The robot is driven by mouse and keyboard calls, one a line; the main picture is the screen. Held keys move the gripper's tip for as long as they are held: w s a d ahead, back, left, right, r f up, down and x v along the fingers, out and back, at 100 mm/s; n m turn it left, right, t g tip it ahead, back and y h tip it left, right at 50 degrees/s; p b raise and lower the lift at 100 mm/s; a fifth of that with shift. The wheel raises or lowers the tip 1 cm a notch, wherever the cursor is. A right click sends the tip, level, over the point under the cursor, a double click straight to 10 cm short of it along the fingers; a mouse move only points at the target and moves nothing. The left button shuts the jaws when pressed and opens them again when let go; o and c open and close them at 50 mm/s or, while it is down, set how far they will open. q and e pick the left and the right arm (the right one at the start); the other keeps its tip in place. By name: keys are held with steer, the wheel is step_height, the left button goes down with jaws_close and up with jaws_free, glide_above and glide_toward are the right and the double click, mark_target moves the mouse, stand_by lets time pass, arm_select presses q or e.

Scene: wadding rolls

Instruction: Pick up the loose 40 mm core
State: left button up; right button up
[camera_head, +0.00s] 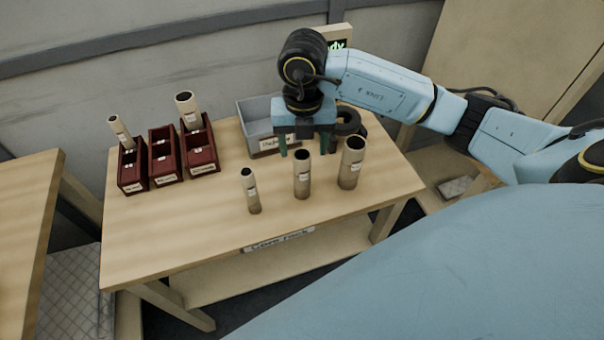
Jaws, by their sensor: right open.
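Three loose cardboard cores stand upright on the table (160,235): a thin one (252,192), a middle one (302,177) and a thick one (351,165). Each has a small white label too small to read, so I cannot tell by print which is 40 mm. My left gripper is not in view.
Three dark red bins (164,171) stand at the left; the left and right ones each hold an upright core. A grey bin (251,113) and dark rings (349,119) are behind my gripper. A partly hidden display (338,45) stands behind. The table's front left is clear.

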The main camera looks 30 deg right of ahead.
mark_target(302, 168)
step_height(302, 168, down, 8)
steer(key=shift+a+r, duration=0.1)
steer(key=shift+r, duration=0.05)
stand_by(0.3)
steer(key=c, duration=1.1)
steer(key=shift+o, duration=0.2)
steer(key=shift+r, duration=0.1)
